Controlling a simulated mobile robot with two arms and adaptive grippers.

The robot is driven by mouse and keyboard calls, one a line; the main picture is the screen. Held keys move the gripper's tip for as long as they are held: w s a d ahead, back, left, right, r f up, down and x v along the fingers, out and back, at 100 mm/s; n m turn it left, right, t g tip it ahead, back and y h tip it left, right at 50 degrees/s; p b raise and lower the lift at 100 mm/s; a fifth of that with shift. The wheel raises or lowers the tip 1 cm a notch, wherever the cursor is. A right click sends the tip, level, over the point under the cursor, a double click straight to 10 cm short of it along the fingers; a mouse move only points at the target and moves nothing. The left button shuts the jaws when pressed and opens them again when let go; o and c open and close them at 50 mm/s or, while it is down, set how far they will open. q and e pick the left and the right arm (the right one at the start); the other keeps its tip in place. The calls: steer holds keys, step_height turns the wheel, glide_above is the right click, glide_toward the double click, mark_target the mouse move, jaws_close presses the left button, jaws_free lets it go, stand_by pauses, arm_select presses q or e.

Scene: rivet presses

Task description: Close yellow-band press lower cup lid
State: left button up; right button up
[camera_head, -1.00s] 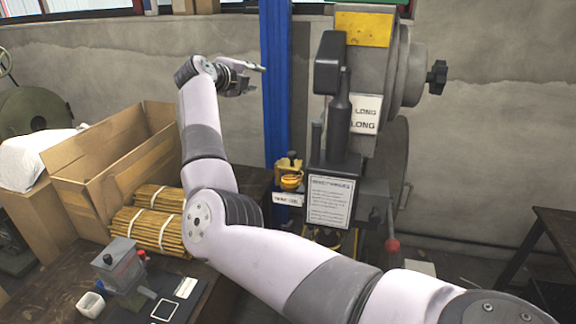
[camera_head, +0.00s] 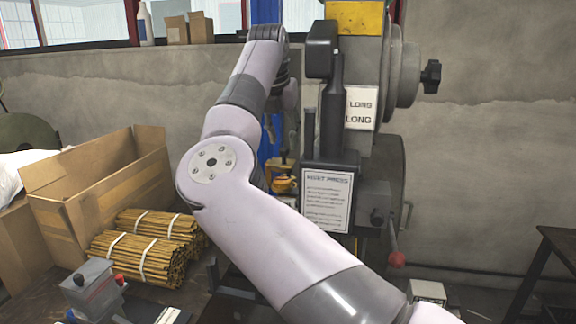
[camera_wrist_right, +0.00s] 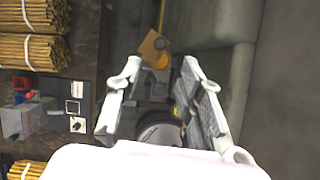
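The press (camera_head: 325,120) stands at centre right in the head view, with a yellow band (camera_head: 354,16) at its top. Its small yellow-orange lower cup (camera_head: 284,184) sits low on its left side, partly behind my right arm. I cannot tell how its lid sits. My right gripper (camera_head: 270,133) hangs pointing down above the cup, mostly hidden by my arm. In the right wrist view its fingers (camera_wrist_right: 162,68) are spread apart with nothing held. A yellow-orange part (camera_wrist_right: 152,46) shows just beyond the fingertips there. My left gripper is not in view.
An open cardboard box (camera_head: 100,190) and tied bundles of brown sticks (camera_head: 150,245) are at left. A small grey device (camera_head: 88,285) stands in front of them. A red-knobbed lever (camera_head: 396,258) projects at the press's lower right. A dark table (camera_head: 558,245) is at far right.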

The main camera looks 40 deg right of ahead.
steer(key=p+x, duration=0.1)
steer(key=x, duration=0.9)
steer(key=shift+d, duration=0.15)
jaws_close()
